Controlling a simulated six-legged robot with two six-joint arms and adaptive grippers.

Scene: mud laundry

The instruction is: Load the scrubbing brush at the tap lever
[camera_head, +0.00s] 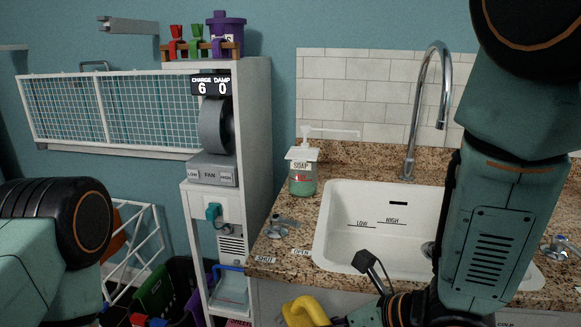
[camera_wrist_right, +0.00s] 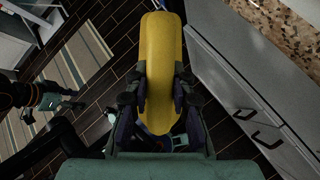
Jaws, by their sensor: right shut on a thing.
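My right gripper (camera_wrist_right: 160,95) is shut on the scrubbing brush (camera_wrist_right: 158,60), a thick yellow block seen end-up between the fingers. In the head view the yellow brush (camera_head: 302,310) shows at the bottom edge, in front of the counter and below its top. The rest of it is hidden. The metal tap lever (camera_head: 283,221) is on the granite counter left of the sink, beside SHUT and OPEN labels; the brush is apart from it. What looks like my left gripper (camera_wrist_right: 68,104) is small and dark in the wrist view; its jaws are unclear.
A white sink (camera_head: 335,238) with LOW and HIGH marks sits under a curved tap (camera_head: 432,90). A green soap bottle (camera_head: 302,175) stands at its back left. A shelf unit (camera_head: 255,130) with a fan stands left of the counter. Grey cabinet doors (camera_wrist_right: 225,75) are close by.

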